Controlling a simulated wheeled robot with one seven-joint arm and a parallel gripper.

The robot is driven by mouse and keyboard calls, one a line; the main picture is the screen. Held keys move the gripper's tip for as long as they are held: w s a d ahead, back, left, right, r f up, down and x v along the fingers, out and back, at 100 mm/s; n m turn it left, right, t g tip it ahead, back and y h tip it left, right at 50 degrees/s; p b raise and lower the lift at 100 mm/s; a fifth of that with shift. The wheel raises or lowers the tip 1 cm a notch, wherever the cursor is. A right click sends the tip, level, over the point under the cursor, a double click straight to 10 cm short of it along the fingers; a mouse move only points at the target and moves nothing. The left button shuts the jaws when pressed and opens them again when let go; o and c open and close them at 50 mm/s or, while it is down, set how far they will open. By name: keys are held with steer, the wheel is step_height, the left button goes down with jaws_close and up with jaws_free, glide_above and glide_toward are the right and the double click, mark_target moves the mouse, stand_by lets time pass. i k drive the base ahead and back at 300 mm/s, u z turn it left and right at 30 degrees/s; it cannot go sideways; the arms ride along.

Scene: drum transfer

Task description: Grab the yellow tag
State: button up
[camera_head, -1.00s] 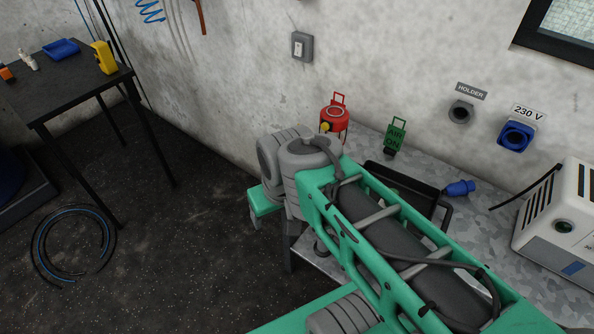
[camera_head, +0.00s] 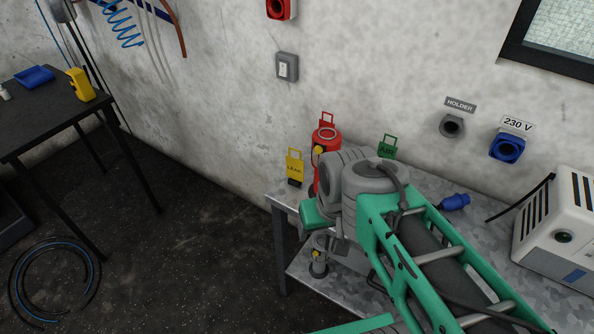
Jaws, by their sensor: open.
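The yellow tag (camera_head: 294,168), lettered LEAK with a loop handle on top, stands upright in a dark base at the left back corner of the metal bench. It is just left of a red cylinder (camera_head: 322,143) and is in plain sight. My green and grey arm reaches over the bench, with a grey joint to the right of the tag and in front of the cylinder. My gripper cannot be made out in this view.
A green AIR tag (camera_head: 387,147) stands behind my arm. A blue plug (camera_head: 455,202) and a white machine (camera_head: 560,228) are on the bench (camera_head: 478,228) at right. A black table (camera_head: 60,118) stands at left, with a coiled hose (camera_head: 52,246) on the floor.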

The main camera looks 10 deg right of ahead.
mark_target(295, 167)
steer(key=u, duration=0.4)
steer(key=k, duration=0.25)
steer(key=u, duration=1.35)
steer(key=i, duration=0.5)
